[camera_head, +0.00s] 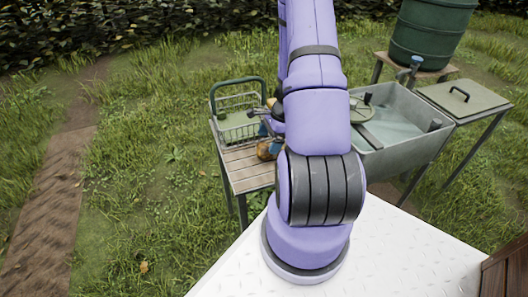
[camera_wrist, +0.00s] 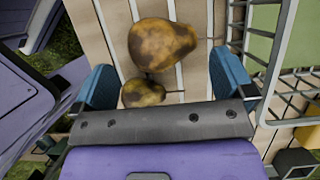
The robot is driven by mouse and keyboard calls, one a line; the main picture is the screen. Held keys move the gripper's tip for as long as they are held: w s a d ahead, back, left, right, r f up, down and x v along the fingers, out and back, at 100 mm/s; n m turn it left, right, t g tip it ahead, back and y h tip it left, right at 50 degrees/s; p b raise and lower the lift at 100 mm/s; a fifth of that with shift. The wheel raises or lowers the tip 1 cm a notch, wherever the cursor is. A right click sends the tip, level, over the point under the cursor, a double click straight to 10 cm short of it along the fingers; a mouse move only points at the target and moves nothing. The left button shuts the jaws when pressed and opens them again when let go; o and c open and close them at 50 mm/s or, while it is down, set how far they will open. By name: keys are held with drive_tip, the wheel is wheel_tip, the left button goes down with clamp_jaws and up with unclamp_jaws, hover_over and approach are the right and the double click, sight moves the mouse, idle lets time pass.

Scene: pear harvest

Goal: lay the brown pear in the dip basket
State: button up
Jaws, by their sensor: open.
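Two mottled yellow-brown pears lie on the slatted wooden table top. The larger pear (camera_wrist: 162,45) lies ahead of and between my fingers in the wrist view. The smaller pear (camera_wrist: 143,93) lies closer to my palm, beside the left finger. I cannot tell which is the brown pear of the task. My gripper (camera_wrist: 160,66) is open, its blue fingers apart and holding nothing. The wire dip basket (camera_head: 236,112) stands on the table, left of my arm; its side (camera_wrist: 285,88) shows right of my gripper. A brownish pear (camera_head: 264,150) peeks out beside my arm in the head view.
The wooden table (camera_head: 244,167) has a bare front part. A grey basin (camera_head: 418,112) with water stands right of my arm, near a green barrel (camera_head: 433,30) and a side table with a lidded top (camera_head: 465,97). A yellow object (camera_wrist: 308,136) shows at the wrist view's right edge.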

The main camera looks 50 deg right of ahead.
sight(264, 149)
drive_tip(key=shift+x, duration=2.65)
drive_tip(key=shift+w+d, duration=0.1)
drive_tip(key=shift+d, duration=0.05)
drive_tip(key=c, duration=0.9)
drive_tip(key=shift+r, duration=0.1)
